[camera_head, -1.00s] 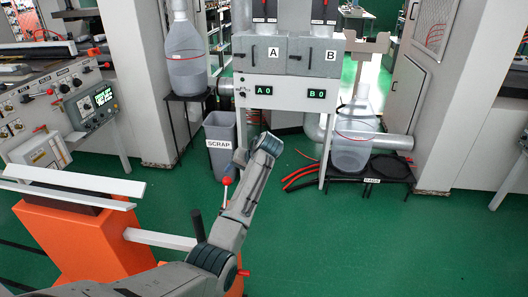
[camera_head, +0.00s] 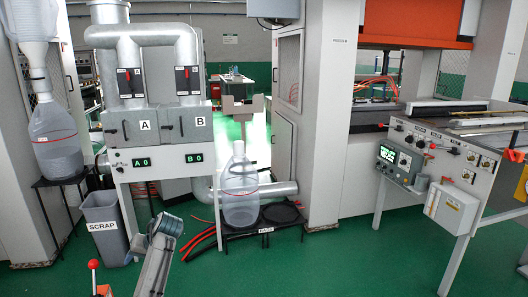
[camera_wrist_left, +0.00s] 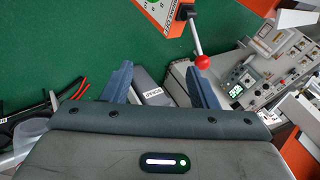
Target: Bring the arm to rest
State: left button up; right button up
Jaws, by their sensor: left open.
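My left arm comes in at the bottom left of the head view, and its end with the left gripper (camera_head: 167,226) is low, in front of the machine with boxes A and B. In the left wrist view both blue-grey fingers of the left gripper (camera_wrist_left: 160,76) stand wide apart with nothing between them. The grey SCRAP bin (camera_wrist_left: 151,88) shows beyond the gap, apart from the fingers. My right gripper is in neither view.
The SCRAP bin (camera_head: 103,230) stands left of my arm. A red-knobbed lever (camera_head: 93,265) is at the lower left; it also shows in the wrist view (camera_wrist_left: 202,62). A jug (camera_head: 240,192) stands on a low black stand.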

pick_arm(q)
jog(key=s+d+f+m+h, duration=0.15)
jog(key=s+f, duration=0.45)
jog(key=f, duration=0.7)
jog(key=s+d+f+m+h, duration=0.15)
jog(key=s+f, duration=0.45)
jog(key=f, duration=0.7)
jog(key=s+d+f+m+h, duration=0.1)
jog(key=s+f+m, duration=0.1)
jog(key=s+f, duration=0.8)
jog(key=s+d+f+h, duration=0.2)
jog(key=s+f, duration=1.5)
jog(key=f, duration=0.1)
jog(key=s+f, duration=0.3)
jog(key=s, duration=1)
jog(key=s+d+f+n, duration=0.1)
jog(key=s+f, duration=0.2)
jog(key=s, duration=1)
jog(key=shift+h, duration=0.4)
